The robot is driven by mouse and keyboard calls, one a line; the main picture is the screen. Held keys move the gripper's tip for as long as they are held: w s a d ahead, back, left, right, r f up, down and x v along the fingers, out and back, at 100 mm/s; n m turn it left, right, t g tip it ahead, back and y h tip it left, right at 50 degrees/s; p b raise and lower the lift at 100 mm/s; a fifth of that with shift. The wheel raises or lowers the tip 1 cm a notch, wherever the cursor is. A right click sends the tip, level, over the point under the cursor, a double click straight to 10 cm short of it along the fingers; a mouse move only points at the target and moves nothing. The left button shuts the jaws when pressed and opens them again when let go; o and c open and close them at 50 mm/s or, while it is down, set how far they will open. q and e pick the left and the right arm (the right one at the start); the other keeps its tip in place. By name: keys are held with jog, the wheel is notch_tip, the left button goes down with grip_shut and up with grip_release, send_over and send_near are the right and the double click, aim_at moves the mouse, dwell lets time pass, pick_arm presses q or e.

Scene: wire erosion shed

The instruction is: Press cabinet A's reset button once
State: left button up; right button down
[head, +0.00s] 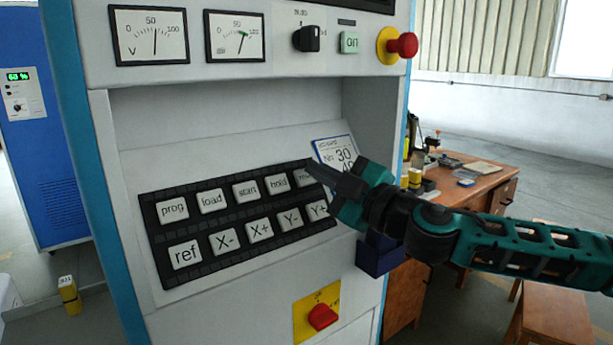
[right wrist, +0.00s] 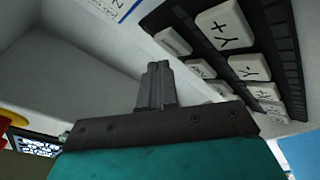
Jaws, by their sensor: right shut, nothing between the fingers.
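A white cabinet (head: 225,110) with teal edges stands in front of me; I see no letter A on it. Its sloped black keypad (head: 160,240) carries two rows of white keys. The key at the right end of the upper row, reading "res..." (head: 302,179), is partly covered by my right gripper (head: 312,168). The gripper is shut and empty, its tip at that key's upper right; I cannot tell if it touches. In the right wrist view the shut fingers (right wrist: 157,85) point towards the panel, with the end key (right wrist: 173,41) beside them. My left gripper is out of view.
A blue-edged card (head: 335,152) stands just behind my right gripper. A red mushroom knob (head: 403,45), a green "on" button (head: 349,42) and a black selector (head: 307,38) sit above. A red rotary switch (head: 322,316) is below. A wooden bench (head: 475,190) stands to the right.

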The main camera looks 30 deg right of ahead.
jog(key=shift+w, duration=0.1)
jog(key=shift+w+f, duration=0.1)
jog(key=shift+w, duration=0.05)
jog(key=shift+w+f, duration=0.1)
dwell(0.3)
jog(key=shift+w+f+p, duration=0.25)
jog(key=shift+w+p, duration=0.05)
dwell(0.6)
jog(key=shift+s, duration=0.15)
jog(key=shift+s+r, duration=0.1)
jog(key=shift+s, duration=0.1)
jog(key=shift+s+r+b, duration=0.3)
jog(key=shift+r+b, duration=0.05)
